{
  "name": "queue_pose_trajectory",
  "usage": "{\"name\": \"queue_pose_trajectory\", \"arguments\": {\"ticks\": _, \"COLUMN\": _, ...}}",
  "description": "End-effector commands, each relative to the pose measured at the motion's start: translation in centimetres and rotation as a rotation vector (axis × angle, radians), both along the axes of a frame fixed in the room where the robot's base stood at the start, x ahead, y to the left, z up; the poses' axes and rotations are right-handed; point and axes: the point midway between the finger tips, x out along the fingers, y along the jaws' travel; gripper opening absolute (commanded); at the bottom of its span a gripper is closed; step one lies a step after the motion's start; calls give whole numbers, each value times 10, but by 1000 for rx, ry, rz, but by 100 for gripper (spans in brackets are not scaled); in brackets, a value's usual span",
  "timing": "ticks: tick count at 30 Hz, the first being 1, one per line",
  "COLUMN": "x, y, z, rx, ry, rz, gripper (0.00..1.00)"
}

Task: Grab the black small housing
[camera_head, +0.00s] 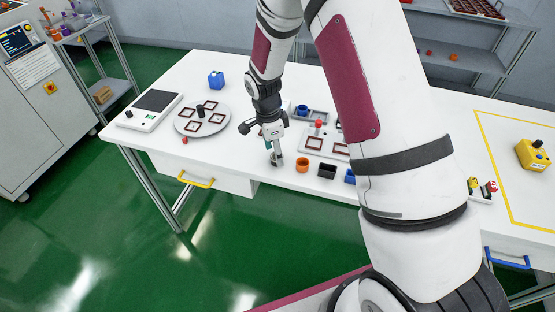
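A small black open-topped box (327,171), which looks like the black small housing, stands on the white table near its front edge. It is between an orange round cup (302,165) and a blue piece (350,176) that my arm partly hides. My gripper (276,160) points down over the table to the left of the orange cup, apart from the black box. Its fingertips are small and seen from the side, so I cannot tell whether they are open or hold anything.
A round grey plate (187,124) with several brown frames and a scale (150,111) are at the left. Trays with parts lie behind the black box. My arm covers much of the table's middle and right.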

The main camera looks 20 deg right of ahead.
Motion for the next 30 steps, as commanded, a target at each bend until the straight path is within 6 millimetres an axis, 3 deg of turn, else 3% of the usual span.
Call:
{"name": "queue_pose_trajectory", "arguments": {"ticks": 6, "x": -1, "y": -3, "z": -23, "rx": 0, "ry": 0, "rz": -1, "gripper": 55}}
{"name": "queue_pose_trajectory", "arguments": {"ticks": 14, "x": 0, "y": -3, "z": -25, "rx": 0, "ry": -1, "rz": -1, "gripper": 55}}
{"name": "queue_pose_trajectory", "arguments": {"ticks": 19, "x": 0, "y": -3, "z": -25, "rx": 0, "ry": -1, "rz": -1, "gripper": 19}}
{"name": "queue_pose_trajectory", "arguments": {"ticks": 30, "x": 0, "y": -2, "z": -24, "rx": 0, "ry": -1, "rz": -1, "gripper": 17}}
